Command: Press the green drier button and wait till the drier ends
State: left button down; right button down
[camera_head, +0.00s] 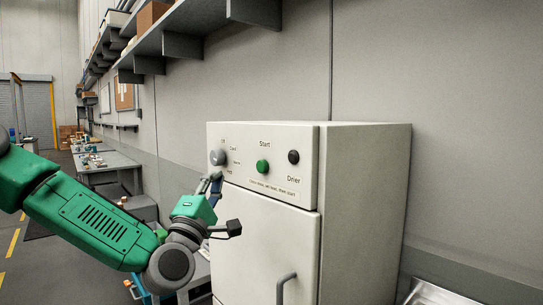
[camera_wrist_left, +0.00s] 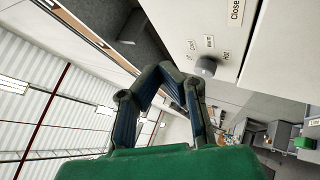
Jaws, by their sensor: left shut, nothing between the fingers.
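The drier is a white cabinet (camera_head: 365,190) with a control panel on its upper front. The green button (camera_head: 263,166) sits mid-panel below the word "Start". A black button (camera_head: 294,157) is to its right, above the word "Drier". A grey knob (camera_head: 218,157) is at the panel's left, and it also shows in the left wrist view (camera_wrist_left: 206,67). My left gripper (camera_head: 216,178) is shut and empty, just below the knob at the panel's left edge, left of the green button. Its closed fingers (camera_wrist_left: 168,70) show in the left wrist view. My right gripper is not in view.
The drier door has a curved handle (camera_head: 286,285). A wall shelf (camera_head: 180,35) with boxes runs above and to the left. Workbenches (camera_head: 108,162) with small items stand behind at the left. A metal surface (camera_head: 440,293) is at the lower right. The space before the panel's right part is clear.

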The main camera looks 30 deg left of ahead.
aim_at(262, 167)
pick_arm(q)
jog(key=shift+r, duration=0.45)
jog(key=w+d+b, duration=0.1)
jog(key=w+d, duration=0.2)
jog(key=w, duration=0.5)
jog(key=shift+d, duration=0.15)
jog(key=shift+w+b, duration=0.1)
jog(key=shift+b, duration=0.2)
dwell(1.1)
